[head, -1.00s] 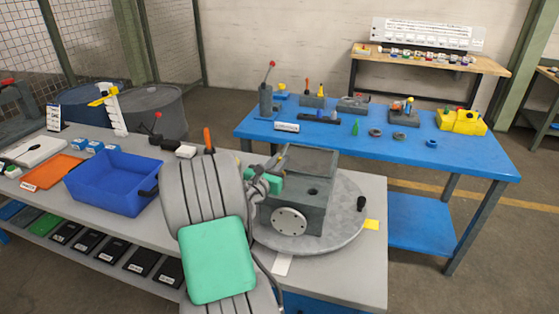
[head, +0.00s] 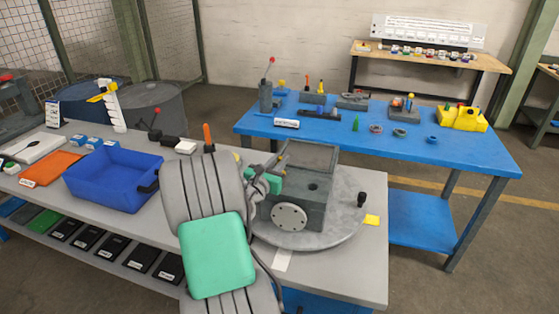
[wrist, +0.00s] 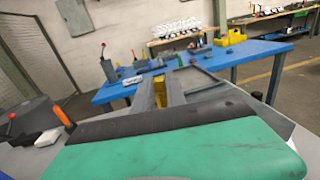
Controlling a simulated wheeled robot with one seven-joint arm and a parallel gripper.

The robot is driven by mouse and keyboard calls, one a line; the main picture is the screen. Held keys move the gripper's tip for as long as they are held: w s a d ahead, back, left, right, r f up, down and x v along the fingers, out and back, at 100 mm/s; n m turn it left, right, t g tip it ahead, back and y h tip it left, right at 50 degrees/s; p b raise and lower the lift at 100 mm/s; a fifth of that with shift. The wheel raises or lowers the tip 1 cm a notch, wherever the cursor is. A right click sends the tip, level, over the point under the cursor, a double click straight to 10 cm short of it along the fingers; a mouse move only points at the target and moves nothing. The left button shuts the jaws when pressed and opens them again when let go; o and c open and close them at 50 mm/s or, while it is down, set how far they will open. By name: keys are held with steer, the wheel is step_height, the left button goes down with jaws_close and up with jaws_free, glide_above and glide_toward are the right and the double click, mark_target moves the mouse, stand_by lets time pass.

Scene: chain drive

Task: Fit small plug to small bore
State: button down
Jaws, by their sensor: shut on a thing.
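My gripper (head: 282,160) is at the back left of a grey housing block. In the wrist view, its two grey fingers (wrist: 162,92) are shut on a small yellow plug (wrist: 160,90), and only a narrow part of the plug shows between them. The housing (head: 291,213) has a dark round hole (head: 314,186) in its top and a round bolted plate (head: 289,217) on its front. The gripper is beside the housing's raised back part; I cannot tell if they touch. I cannot make out which opening is the small bore.
The housing stands on a round grey turntable (head: 340,230) with a black knob (head: 361,199). A blue bin (head: 112,182) and an orange tray (head: 52,168) lie to the left on the grey bench. A blue table (head: 465,152) with several parts stands behind.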

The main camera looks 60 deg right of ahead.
steer(key=shift+f+b, duration=0.6)
steer(key=shift+f, duration=0.5)
steer(key=c, duration=1.3)
jaws_free()
steer(key=a+b, duration=0.1)
steer(key=a, duration=0.7)
steer(key=shift+b, duration=0.3)
